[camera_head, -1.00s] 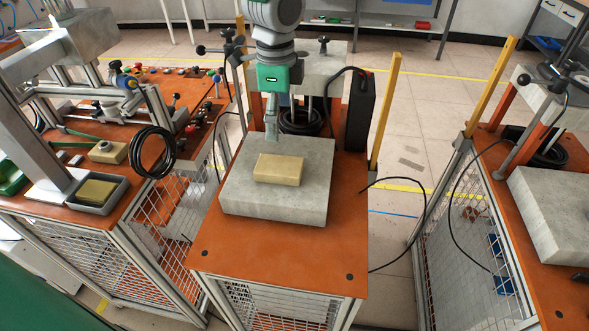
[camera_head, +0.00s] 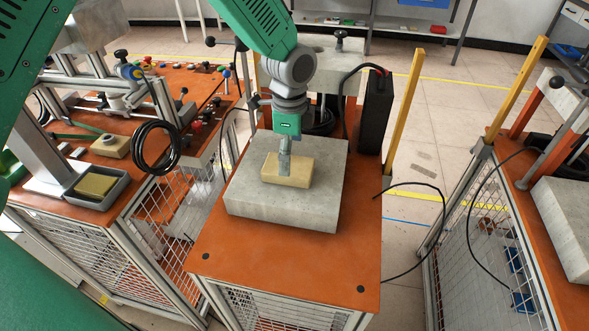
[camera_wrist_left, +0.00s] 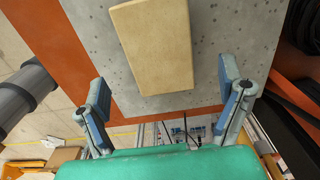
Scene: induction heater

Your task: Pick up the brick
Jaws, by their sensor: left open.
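The tan brick (camera_head: 296,173) lies flat on the grey stone slab (camera_head: 285,212) on the middle orange-topped table. My left gripper (camera_head: 284,165) comes down from above in the head view and overlaps the brick. In the left wrist view the brick (camera_wrist_left: 154,45) lies beyond the two fingers, roughly centred between them. The left fingers (camera_wrist_left: 166,88) are spread apart and empty. I cannot tell the exact height of the fingertips above the brick. My right gripper does not show.
A black box (camera_head: 375,112), a cable and a yellow post (camera_head: 404,112) stand behind and right of the slab. The left table holds a grey tray (camera_head: 117,191) with a yellowish block and a coiled black cable (camera_head: 157,147). The orange table's front (camera_head: 285,265) is clear.

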